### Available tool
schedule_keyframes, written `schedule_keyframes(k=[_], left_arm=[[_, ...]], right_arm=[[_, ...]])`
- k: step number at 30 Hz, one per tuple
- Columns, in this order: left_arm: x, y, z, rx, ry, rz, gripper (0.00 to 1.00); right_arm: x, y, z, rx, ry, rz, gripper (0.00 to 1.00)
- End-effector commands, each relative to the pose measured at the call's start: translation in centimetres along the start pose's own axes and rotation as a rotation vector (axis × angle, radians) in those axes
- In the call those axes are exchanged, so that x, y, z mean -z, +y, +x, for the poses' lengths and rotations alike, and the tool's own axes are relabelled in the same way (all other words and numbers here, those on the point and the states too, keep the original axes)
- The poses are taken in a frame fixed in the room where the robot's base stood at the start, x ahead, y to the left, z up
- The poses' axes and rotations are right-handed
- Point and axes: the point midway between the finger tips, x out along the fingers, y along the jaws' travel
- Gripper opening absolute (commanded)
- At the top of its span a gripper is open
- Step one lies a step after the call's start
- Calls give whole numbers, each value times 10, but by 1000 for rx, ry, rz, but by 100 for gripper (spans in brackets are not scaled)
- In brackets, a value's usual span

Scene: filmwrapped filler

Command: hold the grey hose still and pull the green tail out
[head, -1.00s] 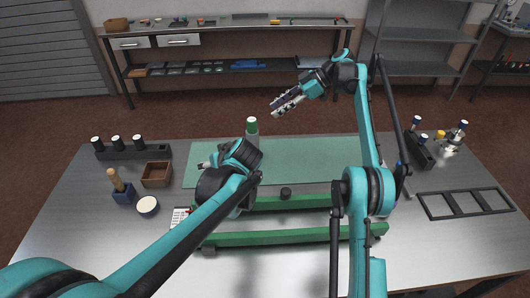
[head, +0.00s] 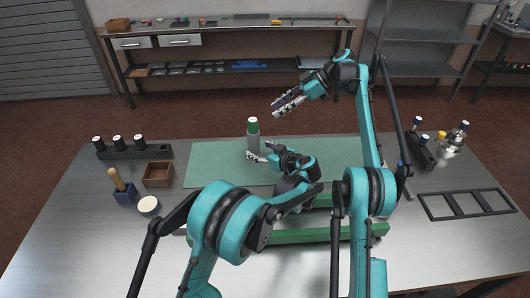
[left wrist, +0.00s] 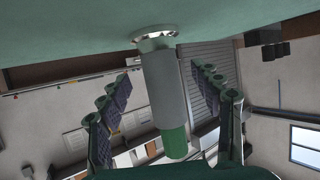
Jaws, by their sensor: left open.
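The grey hose (head: 253,143) stands upright on the green mat (head: 215,170), with the green tail (head: 253,124) at its top. My left gripper (head: 254,157) is low beside the hose's base in the head view. In the left wrist view the picture is upside down; the open fingers (left wrist: 162,80) lie to either side of the grey hose (left wrist: 164,90), with gaps visible. The green tail (left wrist: 174,143) and a silver ring (left wrist: 154,35) at the mat show there too. My right gripper (head: 286,101) is raised behind and right of the hose, apart from it; its opening is unclear.
A black rack (head: 135,152) with several dark, white-topped pieces, a wooden box (head: 157,174), a blue brush holder (head: 125,194) and a white-topped round pot (head: 148,205) stand left. A black frame (head: 466,204) lies right. A green rail (head: 330,234) crosses the front.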

Motion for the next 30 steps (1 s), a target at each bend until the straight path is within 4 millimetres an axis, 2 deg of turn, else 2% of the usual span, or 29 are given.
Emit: schedule_keyframes(k=[3,9,19,20,24,27,28,29,30], left_arm=[[0,-1,20,2,-1,0,65],[0,0,41,1,-1,1,65],[0,0,45,-1,-1,1,65],[0,0,45,0,-1,1,59],[0,0,45,0,-1,2,22],[0,0,45,0,-1,2,0],[0,0,45,0,-1,2,0],[0,0,45,0,-1,1,0],[0,0,45,0,-1,1,0]], right_arm=[[0,0,0,0,0,0,34],[0,0,0,0,0,0,34],[0,0,0,0,0,0,34],[0,0,0,0,0,0,34],[0,0,0,0,0,0,34],[0,0,0,0,0,0,34],[0,0,0,0,0,0,34],[0,0,0,0,0,0,40],[0,0,1,0,-2,-3,50]])
